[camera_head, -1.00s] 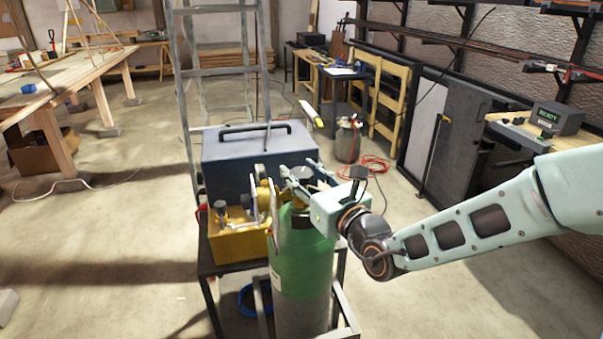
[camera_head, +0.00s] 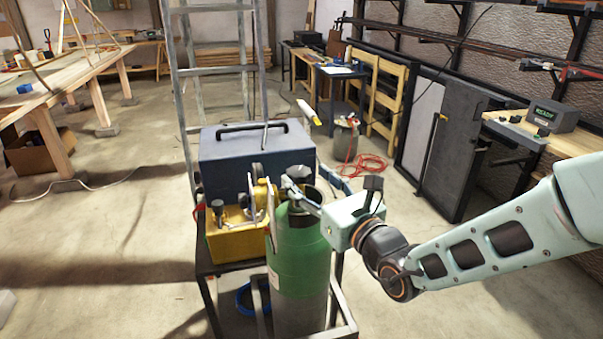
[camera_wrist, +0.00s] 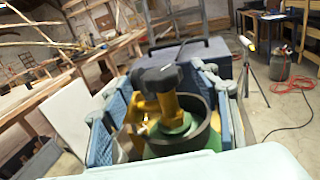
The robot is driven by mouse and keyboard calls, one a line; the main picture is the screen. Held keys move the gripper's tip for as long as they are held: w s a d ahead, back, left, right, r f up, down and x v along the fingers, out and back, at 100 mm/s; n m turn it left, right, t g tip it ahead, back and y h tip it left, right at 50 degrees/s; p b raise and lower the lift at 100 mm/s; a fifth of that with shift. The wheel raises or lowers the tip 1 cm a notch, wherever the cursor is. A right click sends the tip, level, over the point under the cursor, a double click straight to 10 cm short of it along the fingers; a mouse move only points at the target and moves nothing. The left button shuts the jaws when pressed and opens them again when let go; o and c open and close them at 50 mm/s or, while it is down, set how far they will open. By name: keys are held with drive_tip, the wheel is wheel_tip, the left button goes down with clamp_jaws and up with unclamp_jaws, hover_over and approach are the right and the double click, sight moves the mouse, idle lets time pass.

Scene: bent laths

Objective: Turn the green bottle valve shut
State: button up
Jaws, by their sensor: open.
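The green bottle (camera_head: 298,255) stands upright on the cart, with a dark collar around its top. In the wrist view its valve shows a dark knob (camera_wrist: 157,78) above a yellow body (camera_wrist: 170,105), inside the collar (camera_wrist: 203,135). My gripper (camera_head: 312,184) is over the bottle top, reaching in from the right. In the wrist view my gripper (camera_wrist: 167,84) is open, with one blue finger on each side of the knob and collar. Gaps show between the fingers and the knob. In the head view the fingers partly hide the valve.
A yellow device (camera_head: 235,238) with a gauge and fittings sits close left of the bottle. A dark blue toolbox (camera_head: 225,165) with a handle stands behind. A ladder (camera_head: 215,72) rises beyond. Red hose (camera_head: 368,166) lies on the floor, and open floor shows at left.

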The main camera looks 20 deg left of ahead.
sight(305, 177)
drive_tip(key=shift+v, duration=1.65)
drive_tip(key=shift+a, duration=0.1)
